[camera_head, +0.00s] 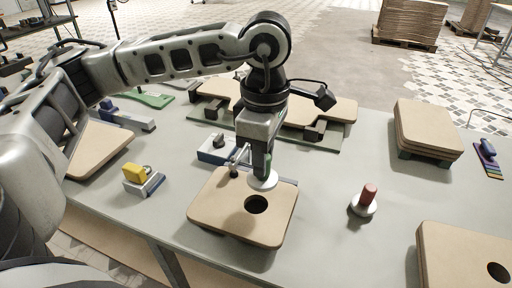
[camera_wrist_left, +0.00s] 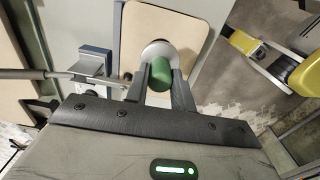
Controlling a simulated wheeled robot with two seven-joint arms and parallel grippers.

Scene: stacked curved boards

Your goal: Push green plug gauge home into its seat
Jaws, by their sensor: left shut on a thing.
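The green plug gauge (camera_head: 268,169) has a green handle and a pale round flange. My left gripper (camera_head: 262,160) is shut on its handle, with the flange below the fingers. In the left wrist view, the green handle (camera_wrist_left: 161,71) sits between the two dark fingers. The tan board (camera_head: 225,205) lies on the table under the gauge, with a dark round hole (camera_head: 257,204) open in the head view. The flange appears above the board, towards the hole's far side; its exact height is unclear. My right gripper is out of view.
A red-handled plug gauge (camera_head: 368,196) stands on the table to the right. A yellow-topped block (camera_head: 135,174) stands left of the board. A blue-and-grey clamp (camera_head: 214,151) is close behind the board. Board stacks (camera_head: 428,128) stand at the right.

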